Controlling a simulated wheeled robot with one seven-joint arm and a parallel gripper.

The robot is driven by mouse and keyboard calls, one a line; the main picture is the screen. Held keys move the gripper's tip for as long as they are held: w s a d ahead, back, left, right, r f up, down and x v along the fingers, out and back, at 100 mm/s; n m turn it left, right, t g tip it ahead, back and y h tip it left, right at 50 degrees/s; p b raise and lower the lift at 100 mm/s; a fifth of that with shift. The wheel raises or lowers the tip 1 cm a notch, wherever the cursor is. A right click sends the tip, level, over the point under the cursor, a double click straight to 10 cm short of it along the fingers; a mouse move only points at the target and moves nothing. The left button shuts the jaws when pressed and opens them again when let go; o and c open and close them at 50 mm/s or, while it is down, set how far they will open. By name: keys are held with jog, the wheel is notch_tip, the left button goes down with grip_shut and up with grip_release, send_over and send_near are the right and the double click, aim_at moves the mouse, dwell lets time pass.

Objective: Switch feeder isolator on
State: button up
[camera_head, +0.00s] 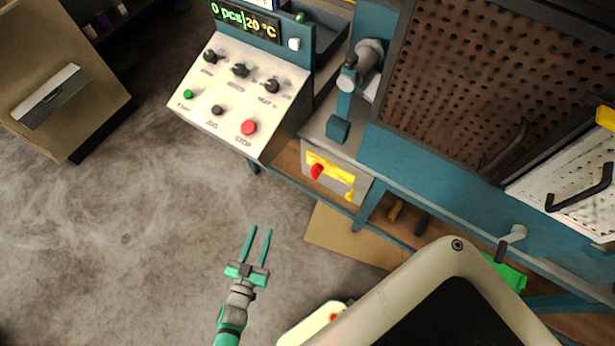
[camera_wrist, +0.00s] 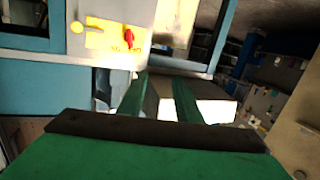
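The feeder isolator is a red rotary handle (camera_head: 317,171) on a yellow plate (camera_head: 336,172), on a pale box at the front of the blue bench. In the wrist view the red handle (camera_wrist: 129,36) and yellow plate (camera_wrist: 103,38) show at the upper left, beyond the fingers. My gripper (camera_head: 258,237) has two green fingers, apart from each other with nothing between them. It is in the air over the floor, below and left of the isolator in the head view, and does not touch it. The lettering on the plate is too small to read.
A sloped control panel (camera_head: 238,90) with knobs and a red stop button (camera_head: 248,127) stands left of the isolator. A blue block (camera_head: 338,129) is just above it. A brown board (camera_head: 350,236) lies below.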

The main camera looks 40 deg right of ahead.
jog(key=w+d+f+m+g+h, duration=0.1)
jog(key=w+d+f+g+h, duration=0.15)
jog(key=w+d, duration=0.4)
jog(key=g+h, duration=0.2)
send_near(313, 176)
jog(key=shift+t+y, duration=0.25)
jog(key=shift+x, duration=4.7)
jog(key=shift+s+f, duration=0.1)
jog(key=shift+c, duration=0.7)
